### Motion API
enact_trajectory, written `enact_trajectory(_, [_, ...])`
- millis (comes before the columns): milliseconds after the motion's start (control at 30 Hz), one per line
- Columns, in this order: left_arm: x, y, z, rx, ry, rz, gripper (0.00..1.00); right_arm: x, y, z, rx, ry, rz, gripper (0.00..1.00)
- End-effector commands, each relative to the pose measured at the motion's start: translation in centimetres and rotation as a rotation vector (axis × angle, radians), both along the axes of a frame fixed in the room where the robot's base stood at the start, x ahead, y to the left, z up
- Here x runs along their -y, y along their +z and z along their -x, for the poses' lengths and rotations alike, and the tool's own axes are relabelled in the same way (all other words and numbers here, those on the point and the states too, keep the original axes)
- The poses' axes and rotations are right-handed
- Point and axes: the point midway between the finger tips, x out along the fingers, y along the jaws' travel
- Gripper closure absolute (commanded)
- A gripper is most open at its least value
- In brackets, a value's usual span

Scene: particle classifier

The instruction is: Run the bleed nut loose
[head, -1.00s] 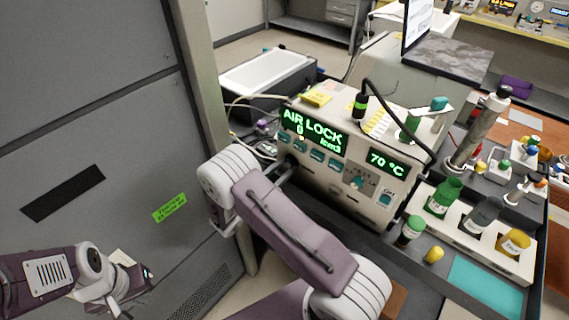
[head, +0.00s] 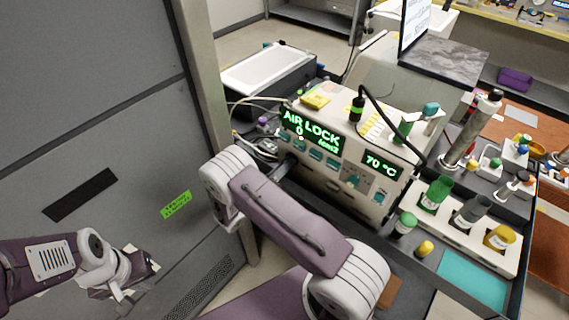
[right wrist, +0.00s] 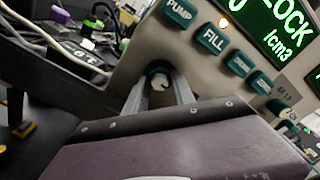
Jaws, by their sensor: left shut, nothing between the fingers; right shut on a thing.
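The classifier (head: 345,185) is a beige box with green displays reading "AIR LOCK" and "70 °C". My right gripper (head: 287,166) reaches its front panel at the left end, below the AIR LOCK display. In the right wrist view, the two grey fingers of my right gripper (right wrist: 160,92) are shut on the bleed nut (right wrist: 160,82), a small round pale piece in a dark ring on the panel, below the PUMP button (right wrist: 179,12). The fingers hide part of the nut. My left gripper (head: 140,275) is shut and empty, low at the left, away from the classifier.
A grey cabinet wall (head: 90,120) fills the left side. A bench rack (head: 470,222) with several bottles stands right of the classifier. A green-capped bottle (head: 404,225) and a yellow-capped vial (head: 425,248) stand in front. A white basin (head: 268,68) and cables lie behind.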

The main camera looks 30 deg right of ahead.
Motion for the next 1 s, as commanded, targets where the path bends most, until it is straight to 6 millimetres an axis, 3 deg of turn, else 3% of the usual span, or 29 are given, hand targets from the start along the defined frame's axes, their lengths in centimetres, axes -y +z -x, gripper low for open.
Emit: enact_trajectory(1000, [0.0, 2.5, 0.0, 0.000, 0.000, 0.000, 1.00, 0.1, 0.5, -0.1, -0.875, -0.003, 0.369, 1.00])
